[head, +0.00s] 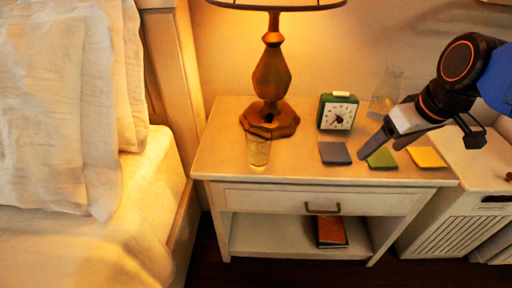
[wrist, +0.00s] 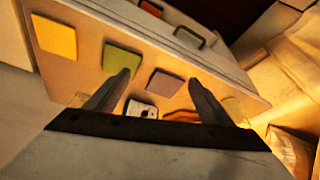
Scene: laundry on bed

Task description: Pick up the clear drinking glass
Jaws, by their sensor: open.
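The clear drinking glass (head: 259,150) stands upright near the front left of the nightstand top, in front of the lamp base, in the head view. In the wrist view a faint clear shape (wrist: 236,108) beside the right finger may be the glass, but I cannot be sure. My gripper (head: 379,150) is open and empty over the right part of the nightstand, near the green coaster, well to the right of the glass. Its two fingers (wrist: 159,77) show apart in the wrist view, with nothing between them.
The nightstand (head: 218,166) also holds a lamp (head: 272,80), a green clock (head: 338,112), a clear carafe (head: 386,88) and grey (head: 334,153), green (head: 381,158) and yellow (head: 426,157) coasters. The bed (head: 140,200) is at left. Clear tabletop lies between glass and grey coaster.

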